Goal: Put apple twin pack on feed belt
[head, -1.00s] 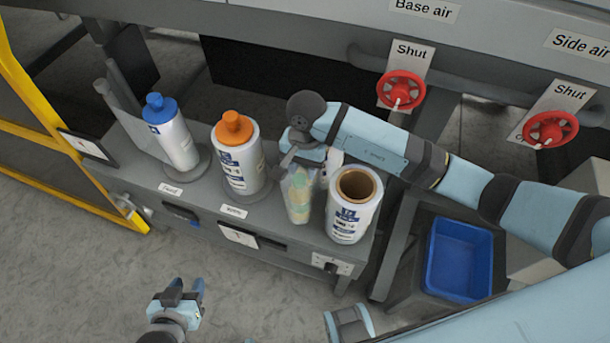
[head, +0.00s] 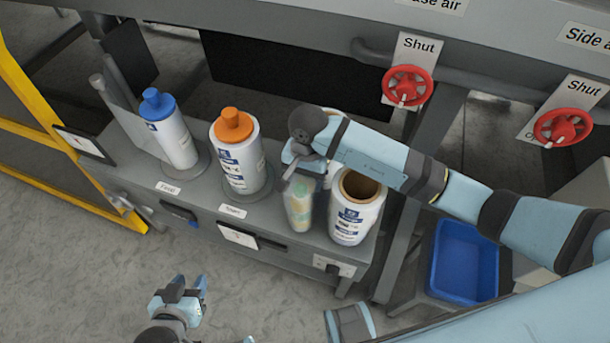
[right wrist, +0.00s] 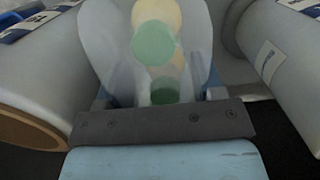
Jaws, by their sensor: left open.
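The apple twin pack (head: 299,208) is a clear pack with green and yellow round contents, in front of the grey bench top between two white rolls. My right gripper (head: 302,172) is at its top end and looks shut on it. In the right wrist view the pack (right wrist: 155,45) fills the space between the fingers. Whether its bottom touches the bench cannot be told. My left gripper (head: 185,287) is open and empty, low over the floor at the bottom left. I cannot make out a feed belt in these views.
A white roll with a brown core (head: 355,212) stands close right of the pack. An orange-topped roll (head: 238,155) and a blue-topped one (head: 170,130) stand left. A blue bin (head: 463,262) is at right; red valve wheels (head: 407,86) are behind.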

